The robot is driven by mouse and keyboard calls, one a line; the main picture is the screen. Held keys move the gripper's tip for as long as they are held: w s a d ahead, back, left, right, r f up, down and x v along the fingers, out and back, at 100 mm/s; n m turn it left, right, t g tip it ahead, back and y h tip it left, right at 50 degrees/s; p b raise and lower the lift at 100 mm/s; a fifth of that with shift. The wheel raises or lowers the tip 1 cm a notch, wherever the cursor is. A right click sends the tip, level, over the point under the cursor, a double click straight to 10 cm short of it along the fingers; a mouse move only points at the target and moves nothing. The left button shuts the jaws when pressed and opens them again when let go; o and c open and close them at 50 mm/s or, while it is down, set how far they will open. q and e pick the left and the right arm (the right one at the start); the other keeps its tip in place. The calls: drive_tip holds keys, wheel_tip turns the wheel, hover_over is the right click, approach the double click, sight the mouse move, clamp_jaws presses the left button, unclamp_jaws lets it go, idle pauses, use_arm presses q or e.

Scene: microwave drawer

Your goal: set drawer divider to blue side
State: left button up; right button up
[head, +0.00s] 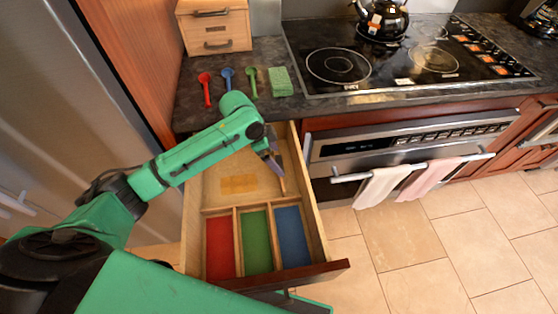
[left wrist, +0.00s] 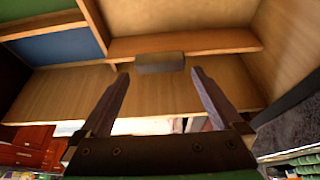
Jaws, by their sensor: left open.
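The open drawer (head: 188,215) has red (head: 220,247), green (head: 257,242) and blue (head: 293,236) compartments at its front, with a bare-floored space behind them. My left gripper (head: 279,163) is inside that rear space, close to the right wall, on the blue side. A wooden strip, apparently the divider (left wrist: 210,42), runs beside that wall in the left wrist view, with a grey block (left wrist: 160,63) on it. My left fingers (left wrist: 160,88) are open, and the block appears ahead of and between their tips. Contact cannot be told. The blue compartment (left wrist: 55,47) also shows there. My right gripper is out of view.
Red (head: 205,88), blue (head: 227,77) and green (head: 252,80) spoons and a green sponge (head: 281,81) lie on the counter behind the drawer. The oven handle (head: 400,166), with two towels, is to the right. A fridge (head: 65,95) stands left.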

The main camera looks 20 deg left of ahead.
use_arm(q)
drive_tip(key=v, duration=1.1)
drive_tip(key=shift+r, duration=0.25)
